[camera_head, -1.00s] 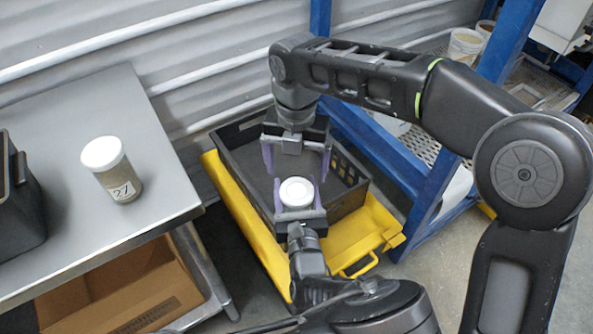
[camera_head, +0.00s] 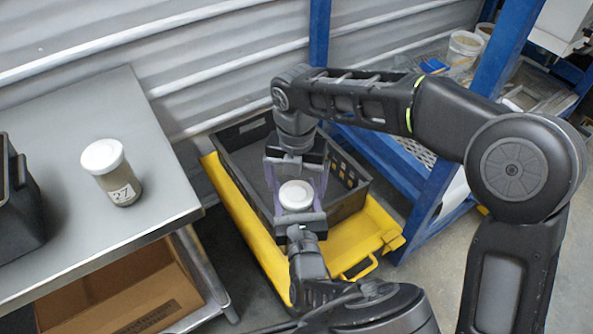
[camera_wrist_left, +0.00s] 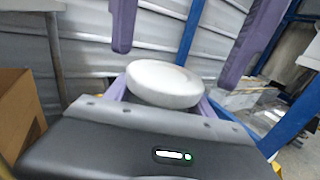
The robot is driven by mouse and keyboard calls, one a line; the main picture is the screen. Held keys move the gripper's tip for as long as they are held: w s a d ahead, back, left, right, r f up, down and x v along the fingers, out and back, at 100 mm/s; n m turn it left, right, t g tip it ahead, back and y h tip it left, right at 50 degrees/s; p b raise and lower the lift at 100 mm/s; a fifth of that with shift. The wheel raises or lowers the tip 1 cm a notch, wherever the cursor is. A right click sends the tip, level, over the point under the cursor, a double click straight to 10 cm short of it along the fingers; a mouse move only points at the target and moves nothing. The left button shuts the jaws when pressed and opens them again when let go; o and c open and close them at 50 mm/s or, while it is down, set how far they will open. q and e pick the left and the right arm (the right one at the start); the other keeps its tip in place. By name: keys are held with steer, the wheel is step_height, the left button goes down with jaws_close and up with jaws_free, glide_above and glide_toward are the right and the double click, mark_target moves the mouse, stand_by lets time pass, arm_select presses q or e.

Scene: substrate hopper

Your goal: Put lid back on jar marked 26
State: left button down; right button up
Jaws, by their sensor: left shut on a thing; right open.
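My left gripper (camera_head: 297,208) is shut around what looks like a jar, in front of the black crate. A white round lid (camera_head: 294,195) tops it and also shows in the left wrist view (camera_wrist_left: 164,84). The jar's body and any number are hidden, and I cannot tell how firmly the lid sits. My right gripper (camera_head: 296,184) points down from above, open, its purple fingers on either side of the lid, apparently not touching. Its fingers also show in the left wrist view (camera_wrist_left: 178,62). Another jar (camera_head: 122,185), marked 27, stands upright on the metal table with a white lid on.
The metal table (camera_head: 165,195) at left also carries a black bin (camera_head: 22,205). A cardboard box (camera_head: 125,295) is below it. The black crate (camera_head: 345,203) rests on a yellow platform (camera_head: 235,215). A blue-framed rack (camera_head: 432,205) with white buckets (camera_head: 464,48) stands at right.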

steer(key=shift+f, duration=1.05)
steer(key=c, duration=1.3)
steer(key=o, duration=1.4)
steer(key=shift+r, duration=2.3)
